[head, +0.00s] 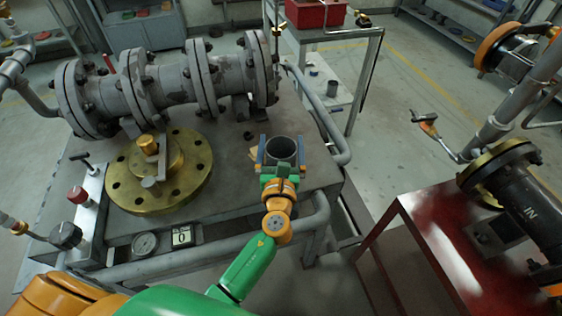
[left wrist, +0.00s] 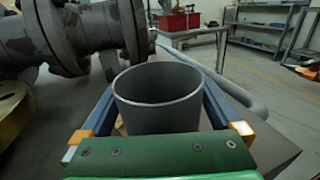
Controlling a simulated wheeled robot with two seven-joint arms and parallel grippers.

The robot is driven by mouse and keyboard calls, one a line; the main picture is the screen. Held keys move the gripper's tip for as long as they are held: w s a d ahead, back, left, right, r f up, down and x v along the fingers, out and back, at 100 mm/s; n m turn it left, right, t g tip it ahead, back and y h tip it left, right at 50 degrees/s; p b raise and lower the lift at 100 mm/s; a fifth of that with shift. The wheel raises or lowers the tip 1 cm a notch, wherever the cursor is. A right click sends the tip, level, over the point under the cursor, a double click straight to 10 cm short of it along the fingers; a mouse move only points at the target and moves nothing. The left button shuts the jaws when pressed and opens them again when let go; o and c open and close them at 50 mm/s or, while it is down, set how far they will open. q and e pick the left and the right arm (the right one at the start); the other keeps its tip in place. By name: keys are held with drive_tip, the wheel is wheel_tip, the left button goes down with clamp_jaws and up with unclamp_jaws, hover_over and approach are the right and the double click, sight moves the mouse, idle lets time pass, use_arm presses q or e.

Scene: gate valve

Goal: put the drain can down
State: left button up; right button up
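The drain can (head: 283,150) is a grey, open-topped cylinder at the right end of the grey workbench top (head: 232,125). It stands upright in the head view. My left gripper (head: 280,155) reaches over the bench's front edge, with one blue finger on each side of the can. In the left wrist view the can (left wrist: 158,98) fills the space between the fingers, which appear to press on its sides. The can's lower part is hidden, and I cannot tell whether its base touches the bench. My right gripper is not in view.
A flanged grey pipe assembly (head: 165,82) lies along the back of the bench. A brass flange (head: 185,185) lies left of the can. A gauge (head: 145,243) and a small counter (head: 181,236) are at the front. A red stand (head: 440,245) is at right.

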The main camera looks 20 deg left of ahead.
use_arm(q)
drive_tip(key=c, duration=1.3)
drive_tip(key=shift+r, duration=0.1)
